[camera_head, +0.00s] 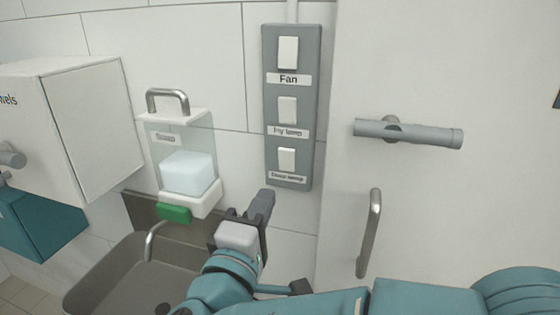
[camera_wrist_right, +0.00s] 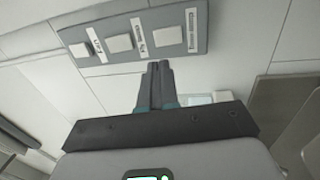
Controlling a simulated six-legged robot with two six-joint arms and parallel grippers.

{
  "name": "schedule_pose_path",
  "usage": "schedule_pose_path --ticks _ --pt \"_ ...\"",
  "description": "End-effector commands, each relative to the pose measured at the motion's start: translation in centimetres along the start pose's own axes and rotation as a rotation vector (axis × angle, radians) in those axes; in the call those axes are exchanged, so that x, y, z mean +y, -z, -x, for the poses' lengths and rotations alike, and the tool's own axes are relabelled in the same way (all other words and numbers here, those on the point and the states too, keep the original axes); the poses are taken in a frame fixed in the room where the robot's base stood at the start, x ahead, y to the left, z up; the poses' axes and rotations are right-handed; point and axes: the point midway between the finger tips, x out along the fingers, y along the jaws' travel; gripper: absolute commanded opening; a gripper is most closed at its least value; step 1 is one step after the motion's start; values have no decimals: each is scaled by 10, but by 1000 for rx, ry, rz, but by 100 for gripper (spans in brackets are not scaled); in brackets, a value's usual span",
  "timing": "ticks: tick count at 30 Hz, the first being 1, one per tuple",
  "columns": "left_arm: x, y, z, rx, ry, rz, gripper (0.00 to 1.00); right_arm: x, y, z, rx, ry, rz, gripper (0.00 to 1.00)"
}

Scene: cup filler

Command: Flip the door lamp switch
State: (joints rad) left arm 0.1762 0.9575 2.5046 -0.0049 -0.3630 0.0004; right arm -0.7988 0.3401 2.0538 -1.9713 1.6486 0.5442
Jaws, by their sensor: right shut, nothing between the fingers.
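A grey switch panel (camera_head: 270,95) on the tiled wall carries three white switches, one above another. The top label reads "Fan"; the lower two are blurred. The door lamp switch (camera_head: 287,159) appears to be the bottom one, and is the right-hand one in the right wrist view (camera_wrist_right: 162,37). My right gripper (camera_head: 266,198) is shut and empty, just below and left of the bottom switch in the head view. In the right wrist view its fingertips (camera_wrist_right: 158,66) point toward the panel's lower edge, below that switch. I cannot tell any contact. My left gripper is not in view.
A soap dispenser (camera_head: 187,172) with a green button hangs left of the panel, above a sink (camera_head: 110,275). A white towel box (camera_head: 95,130) is at far left. A white door with a grey handle (camera_head: 420,134) and a vertical bar (camera_head: 370,232) is on the right.

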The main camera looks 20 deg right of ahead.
Motion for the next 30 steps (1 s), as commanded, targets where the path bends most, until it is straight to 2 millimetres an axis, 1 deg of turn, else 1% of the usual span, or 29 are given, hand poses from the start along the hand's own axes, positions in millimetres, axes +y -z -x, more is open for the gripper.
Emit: schedule_pose_path --ticks 1,9,12,15,20,30 --pt "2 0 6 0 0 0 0 3 -1 -13 -6 1 1 0" --pt "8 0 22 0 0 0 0 2 2 -70 -3 2 2 0" --pt "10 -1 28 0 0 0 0 3 2 -86 -2 1 0 0" --pt "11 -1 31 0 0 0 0 2 3 -97 0 1 1 0" --pt "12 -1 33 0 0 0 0 1 3 -106 1 0 0 0" --pt "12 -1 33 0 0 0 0 1 3 -106 1 2 0 0"
